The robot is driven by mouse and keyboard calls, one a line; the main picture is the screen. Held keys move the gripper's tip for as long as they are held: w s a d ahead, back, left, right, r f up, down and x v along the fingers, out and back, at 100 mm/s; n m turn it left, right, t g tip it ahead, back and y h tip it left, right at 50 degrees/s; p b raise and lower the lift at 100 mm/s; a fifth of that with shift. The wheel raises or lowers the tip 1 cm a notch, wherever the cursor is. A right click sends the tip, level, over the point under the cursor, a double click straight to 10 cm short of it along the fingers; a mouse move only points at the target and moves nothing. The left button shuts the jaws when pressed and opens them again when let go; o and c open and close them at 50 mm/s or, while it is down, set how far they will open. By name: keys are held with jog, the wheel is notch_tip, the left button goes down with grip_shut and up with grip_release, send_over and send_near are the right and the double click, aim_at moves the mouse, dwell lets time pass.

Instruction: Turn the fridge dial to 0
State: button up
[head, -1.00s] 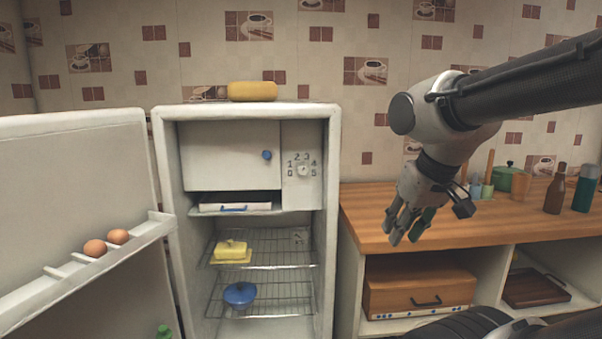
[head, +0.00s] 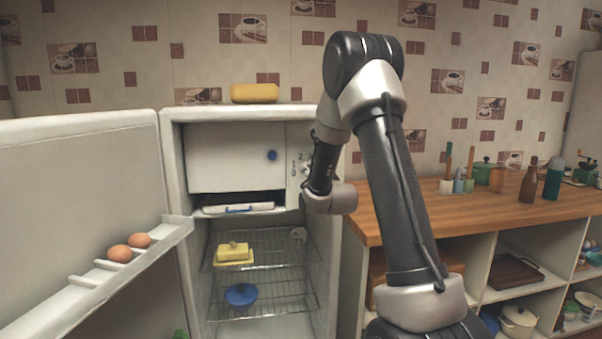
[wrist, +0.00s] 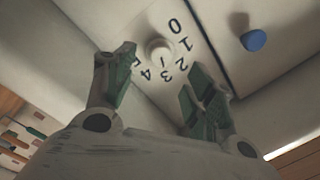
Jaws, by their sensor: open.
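The open fridge (head: 332,240) stands left of the counter. In the wrist view, its white round dial (wrist: 158,50) sits on a pale panel with printed digits 0 to 5 around it. The 0 is at the upper right and the 5 is partly hidden by a finger. I cannot tell which digit the dial points at. My gripper (wrist: 162,66) is open in front of the panel, its green-padded fingers on either side of the dial in the picture. No contact can be made out. In the head view my arm hides the dial and most of the gripper.
The freezer door (head: 235,158) with its blue knob (head: 272,155) is left of the panel. The fridge door (head: 80,200) stands open at left, holding eggs (head: 120,253). Butter (head: 233,252) and a blue bowl (head: 241,294) are on the shelves. A wooden counter (head: 440,215) is at right.

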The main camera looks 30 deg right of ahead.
jog(key=w+d, duration=0.1)
jog(key=w, duration=0.6)
jog(key=shift+w+d, duration=0.2)
jog(key=shift+d, duration=0.05)
jog(key=shift+c, duration=0.3)
jog(key=c, duration=1)
